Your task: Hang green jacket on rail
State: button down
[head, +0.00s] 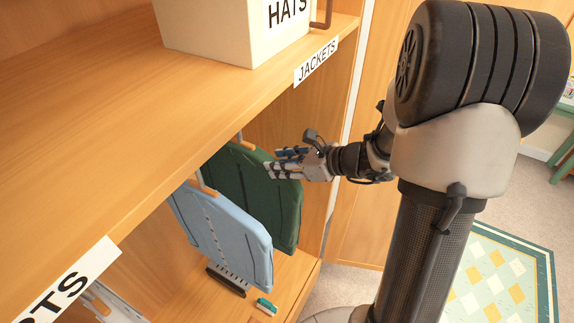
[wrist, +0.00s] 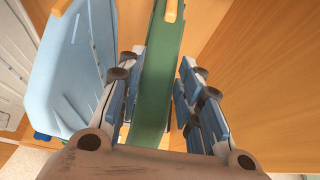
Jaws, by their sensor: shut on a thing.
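The green jacket (head: 262,200) hangs upright and flat inside the wardrobe, under the shelf marked JACKETS. Its tan hanger (head: 238,137) runs up behind the shelf edge; I cannot see the hook or the rail, so I cannot tell if they touch. My gripper (head: 285,164) is at the jacket's upper right edge in the head view. In the wrist view the jacket (wrist: 158,75) stands edge-on between the two fingers (wrist: 160,95), which are shut on it, and part of the hanger (wrist: 170,10) shows at the top.
A light blue jacket (head: 222,235) hangs close beside the green one, on the left. A dark brush (head: 226,281) and a small green-and-white item (head: 266,306) lie on the wardrobe floor. The HATS box (head: 225,35) stands on the shelf (head: 130,95) above. A wooden side panel (wrist: 260,80) is at the right.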

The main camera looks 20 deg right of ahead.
aim_at(298, 185)
jog(key=shift+w+a+f+b, duration=0.1)
jog(key=shift+w+f+b, duration=0.05)
jog(key=shift+f+b, duration=0.3)
jog(key=shift+w+a+f+b, duration=0.1)
jog(key=shift+w+f+b, duration=0.05)
jog(key=shift+f+b, duration=0.75)
jog(key=shift+f, duration=0.1)
jog(key=c, duration=1.1)
grip_release()
jog(key=shift+f, duration=0.1)
jog(key=shift+o, duration=0.2)
jog(key=shift+s, duration=0.1)
jog(key=shift+p+v, duration=1.3)
jog(key=shift+v, duration=1.65)
jog(key=s+d+p, duration=0.1)
jog(key=s+d, duration=0.6)
jog(key=s, duration=0.2)
jog(key=shift+s, duration=0.35)
